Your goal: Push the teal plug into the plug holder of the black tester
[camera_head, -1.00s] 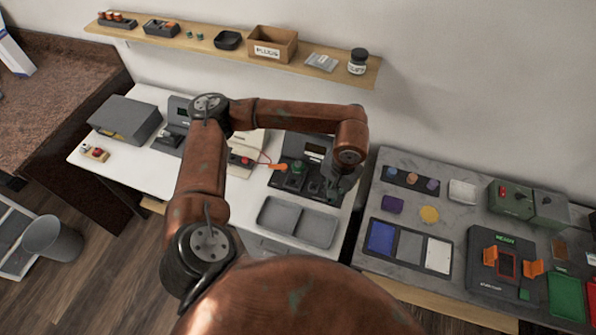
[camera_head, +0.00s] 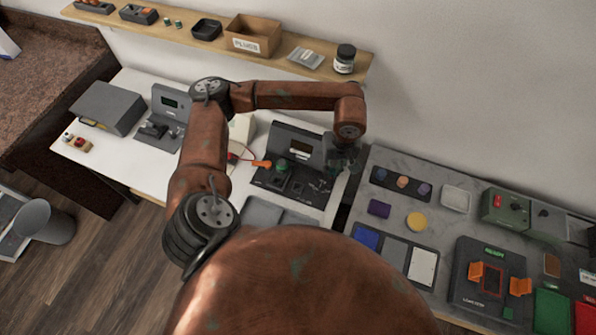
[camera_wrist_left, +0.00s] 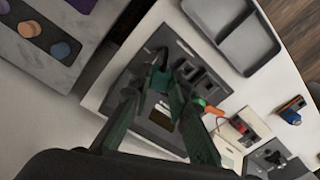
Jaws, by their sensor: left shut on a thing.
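The black tester (camera_head: 305,200) stands on the white table, with a screen at its back and a green knob on its deck. My left gripper (camera_head: 336,172) is over the tester's right end in the head view and looks small and dark there. In the left wrist view, its dark green fingers (camera_wrist_left: 158,88) are closed around a small teal piece, which looks like the teal plug (camera_wrist_left: 160,78). The tester's deck (camera_wrist_left: 150,45) lies beneath it. I cannot tell whether the plug touches the plug holder; the fingers hide that spot. My right gripper is not in view.
A grey tray (camera_wrist_left: 245,45) lies in front of the tester. An orange clip (camera_head: 262,163) with a red wire is at its left. A grey marble bench (camera_head: 385,215) with coloured pieces stands to the right, past a gap. A shelf (camera_head: 285,68) runs along the wall.

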